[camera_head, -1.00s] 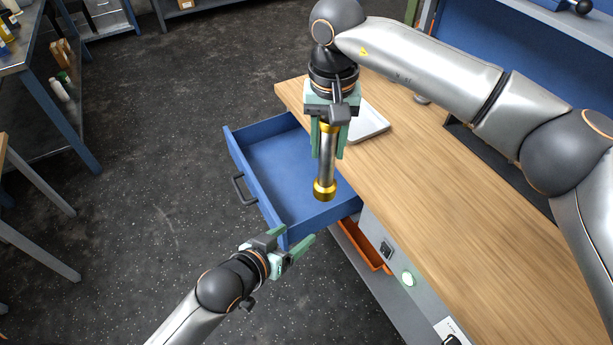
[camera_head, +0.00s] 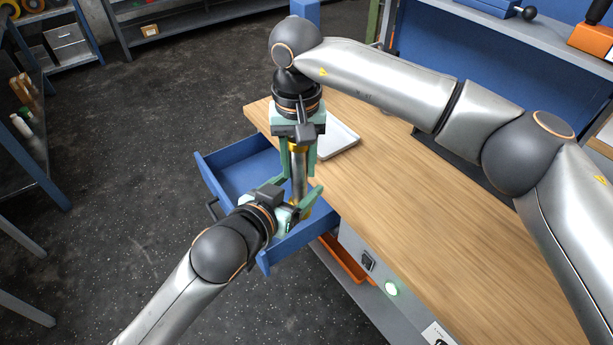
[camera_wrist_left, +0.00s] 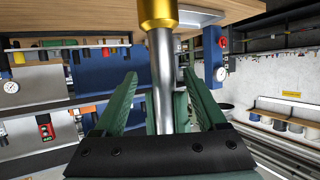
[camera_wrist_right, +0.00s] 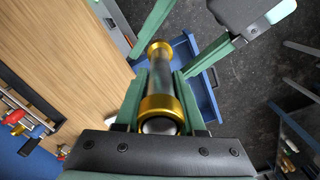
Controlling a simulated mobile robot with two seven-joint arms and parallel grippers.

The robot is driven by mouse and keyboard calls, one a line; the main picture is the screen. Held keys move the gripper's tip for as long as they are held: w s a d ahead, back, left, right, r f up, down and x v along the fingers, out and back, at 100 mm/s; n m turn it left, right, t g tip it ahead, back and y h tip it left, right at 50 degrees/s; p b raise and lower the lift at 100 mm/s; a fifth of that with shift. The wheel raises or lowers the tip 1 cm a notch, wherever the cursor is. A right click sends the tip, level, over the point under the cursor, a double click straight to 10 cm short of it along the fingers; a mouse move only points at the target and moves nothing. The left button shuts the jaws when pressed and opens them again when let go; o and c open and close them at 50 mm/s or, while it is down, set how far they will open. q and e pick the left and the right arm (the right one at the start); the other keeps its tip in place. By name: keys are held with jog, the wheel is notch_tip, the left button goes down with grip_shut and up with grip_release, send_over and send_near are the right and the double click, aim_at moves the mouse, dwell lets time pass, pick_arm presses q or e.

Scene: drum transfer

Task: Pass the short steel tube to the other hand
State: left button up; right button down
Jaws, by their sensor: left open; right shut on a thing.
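The short steel tube (camera_head: 298,176) hangs upright with a gold collar at each end, above the edge of an open blue drawer. My right gripper (camera_head: 300,172) is shut on its upper part; the right wrist view shows the tube (camera_wrist_right: 158,78) between the green fingers. My left gripper (camera_head: 308,200) is open around the lower part, one finger showing on the right side and the tube partly hidden by the wrist. In the left wrist view the tube (camera_wrist_left: 162,80) stands between the spread green fingers. I cannot tell whether they touch it.
The open blue drawer (camera_head: 208,180) lies just below both grippers. A wooden worktop (camera_head: 400,220) with a white tray (camera_head: 338,139) is to the right. An orange bin (camera_head: 343,260) sits under the worktop. Dark floor to the left is clear.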

pick_arm(q)
jog(key=shift+x, duration=2.65)
jog(key=shift+r, duration=0.1)
jog(key=c, duration=0.7)
jog(key=shift+s+d, duration=0.1)
grip_shut()
pick_arm(e)
jog(key=shift+a, duration=0.1)
pick_arm(q)
jog(key=shift+d, duration=0.1)
pick_arm(e)
jog(key=c, duration=0.8)
grip_release()
pick_arm(q)
jog(key=shift+r, duration=0.1)
pick_arm(e)
jog(key=o, duration=0.4)
jog(key=shift+c, duration=0.2)
